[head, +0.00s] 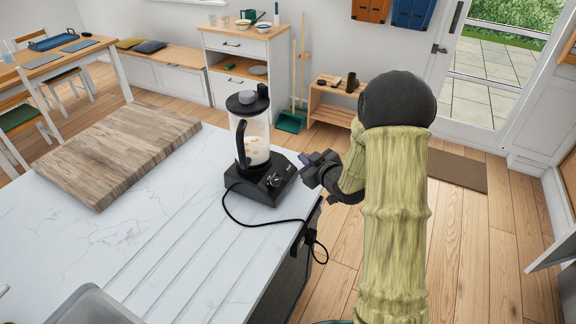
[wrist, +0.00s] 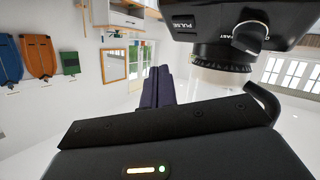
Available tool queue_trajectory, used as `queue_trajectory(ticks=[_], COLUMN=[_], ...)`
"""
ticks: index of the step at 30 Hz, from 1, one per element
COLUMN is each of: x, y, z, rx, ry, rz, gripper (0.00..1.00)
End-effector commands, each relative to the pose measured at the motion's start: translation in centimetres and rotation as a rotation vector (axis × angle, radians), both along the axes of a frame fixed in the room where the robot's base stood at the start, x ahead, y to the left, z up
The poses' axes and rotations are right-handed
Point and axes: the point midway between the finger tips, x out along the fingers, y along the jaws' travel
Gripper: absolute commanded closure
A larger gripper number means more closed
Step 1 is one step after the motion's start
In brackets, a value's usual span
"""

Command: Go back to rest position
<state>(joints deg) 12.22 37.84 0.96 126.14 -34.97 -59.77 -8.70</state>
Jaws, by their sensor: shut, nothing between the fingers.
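My gripper (head: 308,158) is beside the blender's black base (head: 262,180), just to its right near the counter's edge, in the head view. Its fingers (wrist: 158,87) show dark purple and closed together in the wrist view, with nothing between them. The blender jar (head: 256,138) stands upright on the base with its dark lid on and pale pieces inside. In the wrist view the blender base (wrist: 240,22) appears upside down at the upper right, apart from the fingers. My arm, in a yellow-green sleeve, rises on the right of the head view.
A wooden board (head: 118,150) lies on the white marble counter (head: 150,230). A black cord (head: 250,224) runs from the blender over the counter's edge. A metal sink or tray (head: 92,306) is at the front left. Open wooden floor (head: 460,235) lies to the right, toward a glazed door (head: 486,75).

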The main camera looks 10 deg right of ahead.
Motion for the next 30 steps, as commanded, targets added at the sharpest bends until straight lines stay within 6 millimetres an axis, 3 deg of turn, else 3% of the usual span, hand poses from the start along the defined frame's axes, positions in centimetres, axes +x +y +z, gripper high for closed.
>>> queue_trajectory(ticks=[20, 26, 30], x=[-0.6, -3.1, -6.5], y=[-0.2, -0.8, -1.2], z=[0.6, 0.9, 1.0], rx=[-0.010, -0.046, -0.060], ry=[0.032, 0.199, 0.363], rz=[-0.018, -0.126, -0.230], gripper=[1.00, 1.00, 1.00])
